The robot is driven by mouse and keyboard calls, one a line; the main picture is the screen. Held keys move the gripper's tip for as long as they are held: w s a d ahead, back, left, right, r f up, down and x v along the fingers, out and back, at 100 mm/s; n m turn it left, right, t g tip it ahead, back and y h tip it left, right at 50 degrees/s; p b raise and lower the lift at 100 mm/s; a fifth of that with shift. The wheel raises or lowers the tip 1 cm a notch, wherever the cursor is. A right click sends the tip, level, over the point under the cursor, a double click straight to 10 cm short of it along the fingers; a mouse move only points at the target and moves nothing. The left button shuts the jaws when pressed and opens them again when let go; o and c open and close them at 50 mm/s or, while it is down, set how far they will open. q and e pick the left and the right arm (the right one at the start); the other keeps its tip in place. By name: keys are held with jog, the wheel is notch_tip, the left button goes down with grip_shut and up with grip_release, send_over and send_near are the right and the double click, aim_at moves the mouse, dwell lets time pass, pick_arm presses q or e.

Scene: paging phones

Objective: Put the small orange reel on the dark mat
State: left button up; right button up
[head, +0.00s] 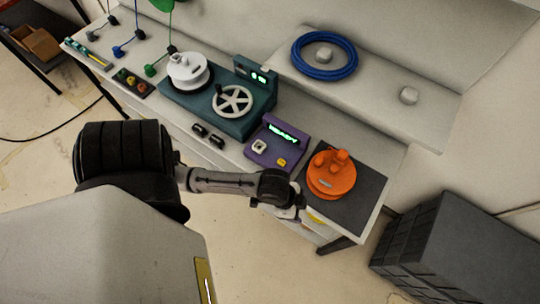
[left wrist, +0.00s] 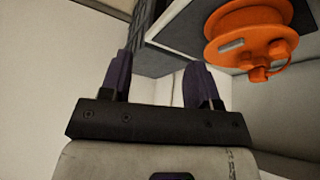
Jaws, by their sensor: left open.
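The small orange reel (head: 331,174) rests on the dark mat (head: 367,188) at the right end of the bench in the head view. It also shows at the upper right of the left wrist view (left wrist: 245,35). The mat's edge (left wrist: 172,28) shows beside it there. My left gripper (head: 301,212) is at the bench's front edge, just left of and below the reel. In the left wrist view its two dark fingers (left wrist: 157,75) are apart with nothing between them, and the reel is clear of them. My right gripper does not show.
A purple device (head: 272,146) with a lit display stands left of the mat. A teal winder (head: 225,105) with a white spool is farther left. A blue cable coil (head: 324,56) lies on the back shelf. Dark crates (head: 445,245) stand on the floor at right.

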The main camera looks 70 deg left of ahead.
pick_arm(q)
jog(key=s+a+r+n+y, duration=0.2)
jog(key=s+n, duration=0.2)
jog(key=s, duration=0.3)
jog(key=shift+s+g+y, duration=0.3)
jog(key=shift+s+g, duration=0.05)
jog(key=shift+g, duration=0.05)
